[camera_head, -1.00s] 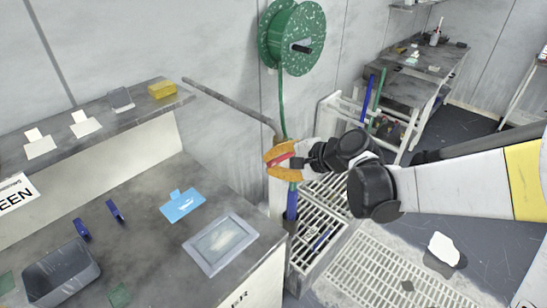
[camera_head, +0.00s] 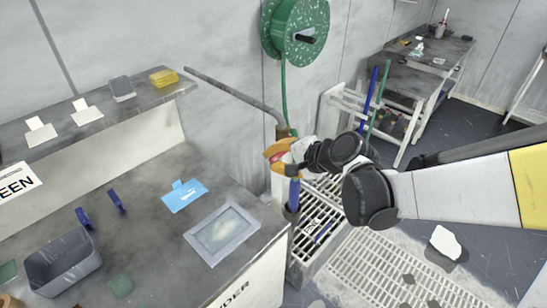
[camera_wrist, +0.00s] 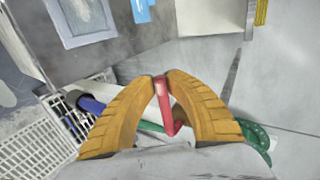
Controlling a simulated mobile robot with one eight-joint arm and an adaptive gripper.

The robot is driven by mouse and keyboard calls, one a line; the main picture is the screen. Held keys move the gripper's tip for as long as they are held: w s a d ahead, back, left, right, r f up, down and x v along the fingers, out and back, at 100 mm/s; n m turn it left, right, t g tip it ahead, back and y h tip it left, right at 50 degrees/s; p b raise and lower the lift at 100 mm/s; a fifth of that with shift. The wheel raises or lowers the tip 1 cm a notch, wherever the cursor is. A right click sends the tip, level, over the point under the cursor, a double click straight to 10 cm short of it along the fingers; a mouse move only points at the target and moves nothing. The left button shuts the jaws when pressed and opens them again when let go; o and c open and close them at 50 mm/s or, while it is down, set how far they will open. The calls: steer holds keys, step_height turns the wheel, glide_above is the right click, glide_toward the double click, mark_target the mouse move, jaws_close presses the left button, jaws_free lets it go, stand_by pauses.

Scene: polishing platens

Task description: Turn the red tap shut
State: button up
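The red tap's handle (camera_wrist: 166,108) shows as a bent red bar between my orange fingers in the wrist view. In the head view a small part of the red tap (camera_head: 279,159) shows at the fingers, by the end of the wall pipe (camera_head: 240,96). My gripper (camera_wrist: 163,76) has its two curved fingertips drawn close together at the handle's end, with the red bar between them. It also shows in the head view (camera_head: 272,154). The tap's body is mostly hidden behind my fingers.
A green hose reel (camera_head: 297,28) hangs above, its hose running down to the tap. A grey bench (camera_head: 150,245) with a tray (camera_head: 62,262) stands at left. A blue-handled tool (camera_head: 293,195) stands just below my gripper. White floor grating (camera_head: 370,265) lies below.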

steer(key=o, duration=0.3)
steer(key=v, duration=1.2)
steer(key=shift+s, duration=0.1)
steer(key=shift+f, duration=0.1)
steer(key=s+d+f+n+h+b, duration=0.1)
steer(key=s+d+f+n+h, duration=0.1)
steer(key=s+d+h, duration=0.1)
steer(key=s+d+f+n+h, duration=0.2)
steer(key=s+d+n+h, duration=0.1)
steer(key=s+d, duration=0.3)
steer(key=s+d+f+n+h+b, duration=0.1)
steer(key=s+d+f+n+h, duration=0.1)
steer(key=s+d, duration=0.3)
steer(key=shift+s+d+f+h+b, duration=0.15)
steer(key=shift+d+h+b, duration=0.25)
steer(key=shift+d, duration=1.05)
